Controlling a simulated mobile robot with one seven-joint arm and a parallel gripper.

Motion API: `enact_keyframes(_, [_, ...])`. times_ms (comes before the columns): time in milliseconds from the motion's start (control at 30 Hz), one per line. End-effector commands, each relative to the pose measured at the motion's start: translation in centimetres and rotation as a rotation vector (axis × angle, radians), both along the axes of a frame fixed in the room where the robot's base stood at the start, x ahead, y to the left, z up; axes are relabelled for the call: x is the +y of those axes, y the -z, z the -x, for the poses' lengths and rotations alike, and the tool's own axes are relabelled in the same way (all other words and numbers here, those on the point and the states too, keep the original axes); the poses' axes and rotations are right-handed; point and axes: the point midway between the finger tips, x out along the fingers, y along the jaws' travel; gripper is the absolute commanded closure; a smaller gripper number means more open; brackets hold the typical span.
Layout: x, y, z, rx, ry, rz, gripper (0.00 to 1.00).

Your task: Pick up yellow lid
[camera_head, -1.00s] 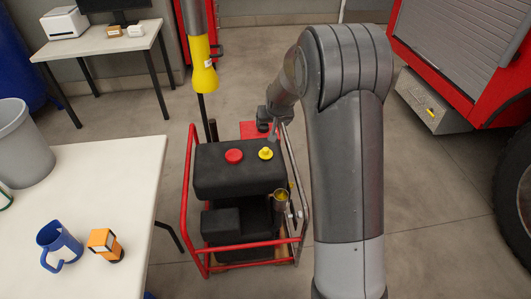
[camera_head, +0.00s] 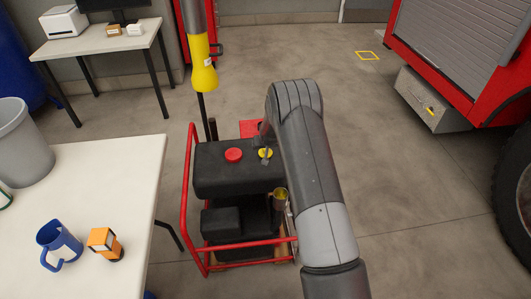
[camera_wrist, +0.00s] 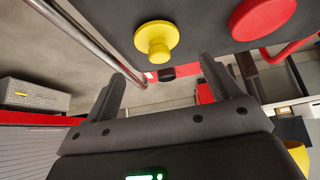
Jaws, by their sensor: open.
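The yellow lid (camera_head: 265,153) sits on the black top of the red-framed pump (camera_head: 230,178), to the right of a red cap (camera_head: 234,155). In the wrist view the yellow lid (camera_wrist: 157,41) is a round disc with a knob, ahead of and between the fingers, and not touching them. My gripper (camera_wrist: 168,80) is open and empty. In the head view my gripper (camera_head: 264,150) is at the lid, and a finger partly covers it. The red cap (camera_wrist: 262,17) shows at the upper right of the wrist view.
Red frame tubes (camera_head: 188,190) surround the pump.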

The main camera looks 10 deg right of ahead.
Motion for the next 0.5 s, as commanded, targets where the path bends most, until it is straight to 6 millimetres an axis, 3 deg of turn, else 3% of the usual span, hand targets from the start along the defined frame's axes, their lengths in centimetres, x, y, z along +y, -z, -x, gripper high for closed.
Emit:
enact_keyframes(267, [0.0, 1.4, -0.9, 0.0, 0.0, 0.0, 0.18])
enact_keyframes(500, [-0.2, 4.0, -2.5, 0.002, 0.001, -0.001, 0.18])
